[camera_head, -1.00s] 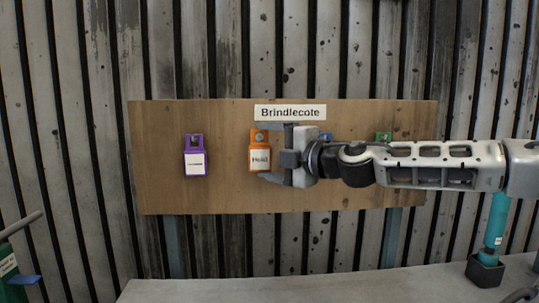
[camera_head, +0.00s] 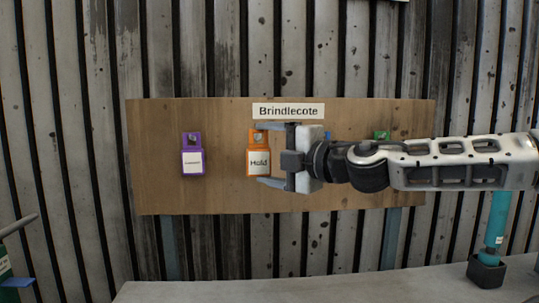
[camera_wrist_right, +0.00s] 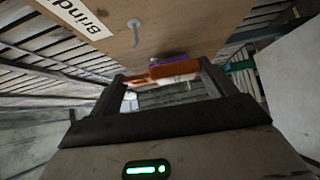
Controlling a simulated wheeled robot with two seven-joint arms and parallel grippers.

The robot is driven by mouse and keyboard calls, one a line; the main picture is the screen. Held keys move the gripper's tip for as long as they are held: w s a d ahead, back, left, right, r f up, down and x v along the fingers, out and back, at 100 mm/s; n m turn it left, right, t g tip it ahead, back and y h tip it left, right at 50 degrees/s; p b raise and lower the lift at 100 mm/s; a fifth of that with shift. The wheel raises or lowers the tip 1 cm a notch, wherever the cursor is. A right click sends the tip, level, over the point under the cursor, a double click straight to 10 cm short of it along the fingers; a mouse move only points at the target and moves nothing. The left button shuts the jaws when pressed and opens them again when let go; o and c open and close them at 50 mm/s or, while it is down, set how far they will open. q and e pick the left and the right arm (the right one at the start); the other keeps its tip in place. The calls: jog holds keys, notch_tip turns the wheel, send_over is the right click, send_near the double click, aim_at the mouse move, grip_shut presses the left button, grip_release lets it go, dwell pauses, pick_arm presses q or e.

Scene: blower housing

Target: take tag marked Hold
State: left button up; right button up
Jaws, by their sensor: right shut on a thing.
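The orange tag (camera_head: 258,163) has a white label reading "Hold". My right gripper (camera_head: 270,155) reaches it from the right and is shut on it, one finger above and one below in the head view. In the right wrist view the orange tag (camera_wrist_right: 165,74) lies between the fingertips, apart from the board. A bare grey peg (camera_wrist_right: 135,31) sticks out of the board there, with a gap between it and the tag. My left gripper is not in view.
A purple tag (camera_head: 192,158) hangs to the left on the wooden board (camera_head: 155,190). A "Brindlecote" sign (camera_head: 288,111) is above the orange tag. A green tag (camera_head: 381,135) and a blue one are partly hidden behind my right arm. A grey bench (camera_head: 300,291) is below.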

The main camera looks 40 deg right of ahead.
jog(key=s+a+b, duration=0.1)
jog(key=s+a, duration=0.4)
jog(key=s, duration=0.1)
jog(key=shift+b, duration=0.35)
jog(key=shift+a, duration=0.1)
dwell(0.4)
